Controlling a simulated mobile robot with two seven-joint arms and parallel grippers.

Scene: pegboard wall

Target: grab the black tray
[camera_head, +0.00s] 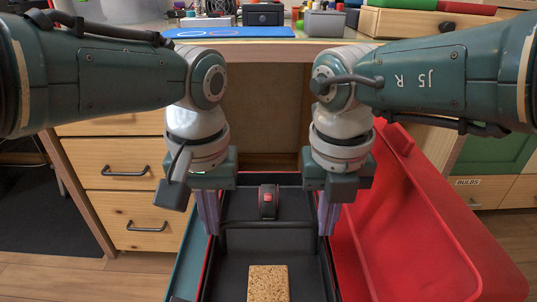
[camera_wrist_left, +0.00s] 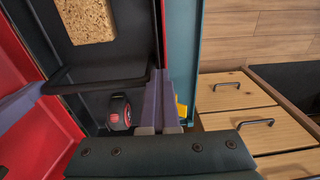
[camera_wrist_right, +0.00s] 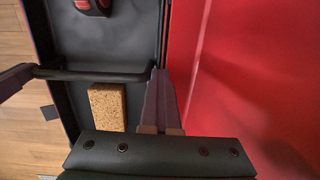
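The black tray (camera_head: 236,240) sits inside an open toolbox, with a bar across its middle. A black-and-red tape measure (camera_head: 268,203) lies in its far part and a cork-coloured block (camera_head: 268,284) in its near part. My left gripper (camera_head: 208,222) is at the tray's left rim; in the left wrist view its fingers (camera_wrist_left: 162,98) are close together with the rim between them. My right gripper (camera_head: 329,222) is likewise at the right rim, its fingers (camera_wrist_right: 163,97) closed around it in the right wrist view. I cannot tell whether the tray is lifted.
The toolbox's red lid (camera_head: 405,245) is open on the right; its teal wall (camera_head: 188,260) runs along the left. Behind stands a workbench with wooden drawers (camera_head: 118,175) at left and a blue mat (camera_head: 230,32) on top. Open floor (camera_head: 100,280) lies at lower left.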

